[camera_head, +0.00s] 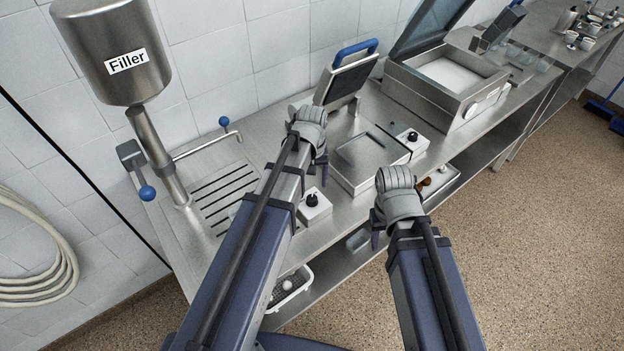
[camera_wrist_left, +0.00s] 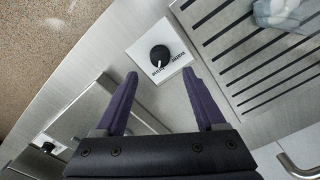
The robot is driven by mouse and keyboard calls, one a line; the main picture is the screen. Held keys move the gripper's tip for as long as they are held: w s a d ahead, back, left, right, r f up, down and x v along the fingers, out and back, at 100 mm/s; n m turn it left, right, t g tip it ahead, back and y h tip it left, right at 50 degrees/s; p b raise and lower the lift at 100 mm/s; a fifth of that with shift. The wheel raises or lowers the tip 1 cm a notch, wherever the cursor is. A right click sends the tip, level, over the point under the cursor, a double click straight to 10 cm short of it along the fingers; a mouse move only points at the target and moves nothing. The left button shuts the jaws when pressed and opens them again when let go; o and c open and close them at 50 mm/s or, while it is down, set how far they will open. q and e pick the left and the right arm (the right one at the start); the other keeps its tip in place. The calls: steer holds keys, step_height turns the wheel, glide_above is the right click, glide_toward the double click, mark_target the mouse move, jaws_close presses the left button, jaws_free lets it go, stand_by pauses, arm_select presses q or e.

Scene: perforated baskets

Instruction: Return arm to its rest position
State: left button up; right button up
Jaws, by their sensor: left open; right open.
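My left arm reaches over the steel counter (camera_head: 270,125). My left gripper (camera_head: 322,178) is above the counter, beside the white box with a black knob (camera_head: 314,206). In the left wrist view, the two dark fingers of my left gripper (camera_wrist_left: 159,74) are spread with nothing between them. The knob box (camera_wrist_left: 158,56) lies beyond the fingertips. My right gripper (camera_head: 376,236) is in front of the counter's front edge, pointing down. Its fingers are mostly hidden behind its wrist, and no held object shows.
An open press (camera_head: 345,82) stands behind my left wrist, with a second knob box (camera_head: 412,141) to its right. The slotted drain (camera_head: 226,195) and filler (camera_head: 123,62) are at left. A white perforated basket (camera_head: 303,277) sits below the counter. Floor (camera_head: 540,250) at right is clear.

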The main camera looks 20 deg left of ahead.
arm_select(q)
steer(key=shift+s+d, duration=0.15)
steer(key=shift+s, duration=0.05)
steer(key=s+d+f+m+y+b, duration=0.1)
steer(key=s+d+f+m+b, duration=0.2)
steer(key=s+d+m, duration=0.4)
steer(key=s+d+b, duration=0.1)
steer(key=s+d, duration=0.2)
steer(key=s, duration=0.4)
steer(key=shift+f+m, duration=0.3)
